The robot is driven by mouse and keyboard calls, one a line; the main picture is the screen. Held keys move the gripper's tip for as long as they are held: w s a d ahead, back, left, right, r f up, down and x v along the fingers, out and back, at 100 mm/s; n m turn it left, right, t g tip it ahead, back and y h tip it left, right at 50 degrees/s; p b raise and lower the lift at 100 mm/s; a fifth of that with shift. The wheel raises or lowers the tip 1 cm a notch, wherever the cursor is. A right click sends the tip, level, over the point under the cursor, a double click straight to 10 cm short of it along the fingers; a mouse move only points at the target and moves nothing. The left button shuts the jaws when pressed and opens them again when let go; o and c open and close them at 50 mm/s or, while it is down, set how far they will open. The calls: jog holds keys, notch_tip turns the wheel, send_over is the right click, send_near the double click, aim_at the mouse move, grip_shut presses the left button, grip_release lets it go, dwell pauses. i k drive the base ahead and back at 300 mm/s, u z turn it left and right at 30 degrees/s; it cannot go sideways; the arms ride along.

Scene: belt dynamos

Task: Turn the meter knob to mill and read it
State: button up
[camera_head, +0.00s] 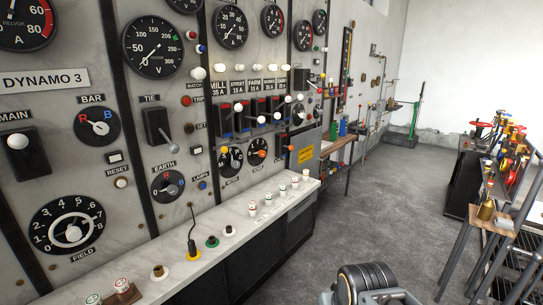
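The switchboard panel (140,95) runs along the left, with a feeder section labelled MILL, STREET, FARM and others. Below its switches are two small round black selector dials. The left dial (230,161) has a pale pointer knob and white letters around it. The right dial (257,151) has an orange pointer. Their small labels are too blurred to read, so I cannot tell which is the meter knob or where it points. Round gauges (230,27) sit above; their exact readings are unclear. Part of my arm shows at the bottom, well away from the dials; no gripper fingers show.
A pale ledge (215,240) with several small buttons and a black upright lever (191,235) juts out below the dials. A workbench (335,148) stands beyond. A cluttered rack (500,215) stands at right. The grey floor (370,210) between is clear.

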aim_at(235, 164)
jog(key=u, duration=0.55)
jog(key=k, duration=0.55)
jog(key=z, duration=0.15)
jog(key=i, duration=0.55)
jog(key=z, duration=0.85)
jog(key=i, duration=0.85)
jog(key=u, duration=0.8)
jog(key=i, duration=0.85)
jog(key=u, duration=0.95)
